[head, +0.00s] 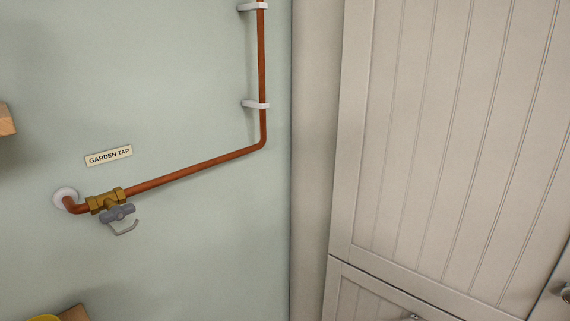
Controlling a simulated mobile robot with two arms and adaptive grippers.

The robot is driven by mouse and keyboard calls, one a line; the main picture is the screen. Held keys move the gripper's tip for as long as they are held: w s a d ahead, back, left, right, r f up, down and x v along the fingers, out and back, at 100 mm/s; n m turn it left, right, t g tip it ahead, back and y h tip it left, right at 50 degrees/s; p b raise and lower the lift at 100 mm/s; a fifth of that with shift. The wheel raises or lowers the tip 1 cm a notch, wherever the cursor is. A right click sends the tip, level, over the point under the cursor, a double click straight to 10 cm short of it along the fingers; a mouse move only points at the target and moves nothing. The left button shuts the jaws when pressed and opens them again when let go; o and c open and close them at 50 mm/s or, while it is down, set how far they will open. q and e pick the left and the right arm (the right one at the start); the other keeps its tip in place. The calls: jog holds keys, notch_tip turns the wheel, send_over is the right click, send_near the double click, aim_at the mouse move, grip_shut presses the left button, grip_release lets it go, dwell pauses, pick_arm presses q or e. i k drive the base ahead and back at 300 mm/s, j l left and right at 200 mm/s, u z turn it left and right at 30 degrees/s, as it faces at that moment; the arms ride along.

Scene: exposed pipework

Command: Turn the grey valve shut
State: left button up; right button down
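The grey valve handle (118,213) sits on the brass valve body (107,199) at the lower left of the head view. The handle looks roughly in line with the copper pipe (190,173). A thin pale bent piece (127,229) hangs just below the handle. A label reading "GARDEN TAP" (109,156) is on the wall above the valve. Neither of my grippers is in view.
The pipe enters the green wall at a white collar (66,196) and rises at the right through white clips (256,105). A panelled cupboard (450,130) fills the right. Wooden pieces show at the left edge (6,119) and bottom left (75,313).

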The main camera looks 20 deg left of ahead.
aim_at(116, 213)
jog(key=u, duration=1.65)
